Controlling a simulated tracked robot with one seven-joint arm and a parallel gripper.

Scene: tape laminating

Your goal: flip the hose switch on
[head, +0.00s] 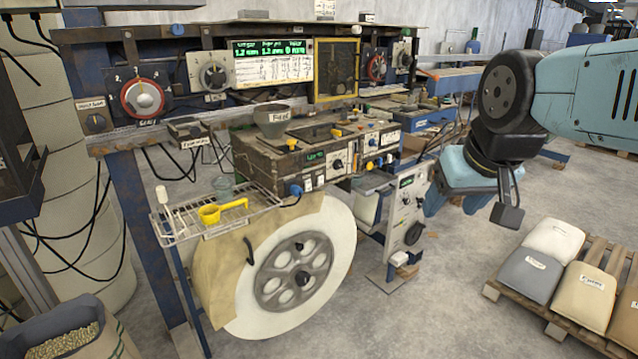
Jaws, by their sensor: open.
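A large white reel (290,280) stands below. A control box (285,150) carries a funnel (272,119). Sacks on a pallet (555,330) lie at right. The floor between is clear.

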